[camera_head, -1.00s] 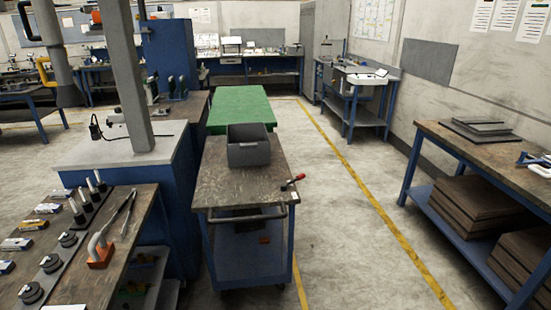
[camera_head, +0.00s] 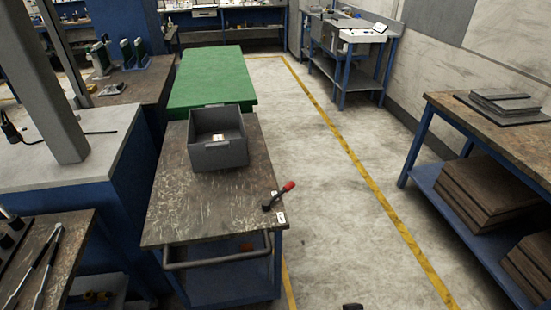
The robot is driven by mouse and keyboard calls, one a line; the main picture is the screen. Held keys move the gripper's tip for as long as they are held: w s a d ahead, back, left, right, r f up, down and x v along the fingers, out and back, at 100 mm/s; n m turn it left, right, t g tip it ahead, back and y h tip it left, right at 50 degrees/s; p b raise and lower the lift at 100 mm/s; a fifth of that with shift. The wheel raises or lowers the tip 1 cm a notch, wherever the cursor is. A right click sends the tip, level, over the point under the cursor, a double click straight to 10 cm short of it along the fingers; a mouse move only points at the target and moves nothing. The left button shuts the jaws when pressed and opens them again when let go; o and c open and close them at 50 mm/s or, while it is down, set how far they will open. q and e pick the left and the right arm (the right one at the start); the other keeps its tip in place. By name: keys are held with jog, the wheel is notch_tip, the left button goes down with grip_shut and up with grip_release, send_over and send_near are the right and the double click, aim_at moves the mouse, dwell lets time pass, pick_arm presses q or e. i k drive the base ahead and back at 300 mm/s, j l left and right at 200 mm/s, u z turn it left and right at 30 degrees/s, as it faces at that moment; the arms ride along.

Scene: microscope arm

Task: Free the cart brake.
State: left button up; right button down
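The cart (camera_head: 190,215) stands ahead, with a worn dark top, blue legs and a grey push handle (camera_head: 218,253) on its near side. The brake lever (camera_head: 277,197) sits at the cart top's near right corner. Its black arm slants up to the right to a red grip (camera_head: 288,187). A small white label (camera_head: 281,218) is beside it. My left gripper is out of view. A small dark shape at the bottom edge, right of centre, may be part of my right arm; its fingers cannot be made out. Nothing touches the lever.
A grey bin (camera_head: 218,155) with a small pale item inside is on the cart. A green-topped table (camera_head: 212,75) stands just behind the cart. Blue-sided benches crowd the left. A workbench (camera_head: 490,130) stands at right. The floor (camera_head: 350,225) right of the cart is open.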

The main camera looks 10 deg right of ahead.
aim_at(266, 204)
jog(key=i, duration=0.95)
jog(key=u, duration=0.15)
